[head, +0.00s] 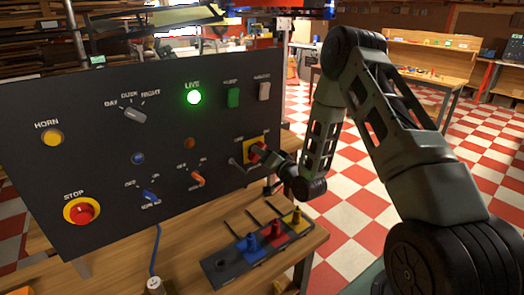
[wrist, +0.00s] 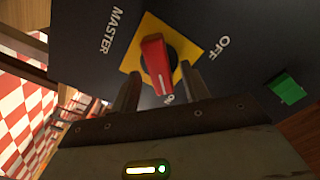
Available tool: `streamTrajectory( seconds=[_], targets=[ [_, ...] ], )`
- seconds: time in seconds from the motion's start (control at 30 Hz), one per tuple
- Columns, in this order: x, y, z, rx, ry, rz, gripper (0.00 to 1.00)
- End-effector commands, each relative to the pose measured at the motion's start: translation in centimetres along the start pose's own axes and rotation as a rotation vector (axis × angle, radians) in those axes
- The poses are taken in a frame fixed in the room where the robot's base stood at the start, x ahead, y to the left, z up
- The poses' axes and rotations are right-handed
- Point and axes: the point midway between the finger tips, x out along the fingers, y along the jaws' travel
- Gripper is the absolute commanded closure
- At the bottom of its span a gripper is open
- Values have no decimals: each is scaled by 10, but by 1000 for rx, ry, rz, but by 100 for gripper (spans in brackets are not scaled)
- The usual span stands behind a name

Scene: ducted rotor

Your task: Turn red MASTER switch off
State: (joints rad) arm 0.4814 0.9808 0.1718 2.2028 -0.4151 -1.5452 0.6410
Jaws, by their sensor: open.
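The red MASTER switch (wrist: 156,66) sits on a yellow square plate (wrist: 188,47) on the dark panel in the wrist view. Its handle points toward the ON label, with the OFF label off to the side. In the head view the yellow plate (head: 252,146) shows at the panel's lower right, the red handle partly covered by my gripper. My gripper (wrist: 160,84) is open, with one finger on each side of the red handle. I cannot tell whether the fingers touch it.
The panel (head: 110,95) also carries a lit green LIVE lamp (head: 194,97), a red STOP button (head: 82,211), a yellow HORN button (head: 51,138) and several other switches. A tray (head: 222,268) with blue, red and yellow pieces lies on the wooden bench below my gripper.

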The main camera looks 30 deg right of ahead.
Motion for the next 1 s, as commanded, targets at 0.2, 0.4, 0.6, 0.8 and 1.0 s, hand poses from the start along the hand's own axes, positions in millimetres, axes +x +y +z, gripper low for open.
streamTrajectory(
  seconds=[0.2, 0.4, 0.6, 0.8, 1.0],
  targets=[
    [8, 0, 0, 0, 0, 0, 55],
    [8, 0, 0, 0, 0, 0, 57],
    [8, 0, 0, 0, 0, 0, 100],
    [8, 1, 1, -10, 0, 0, 99],
    [8, 2, 3, -74, 0, 0, 99]
  ],
)
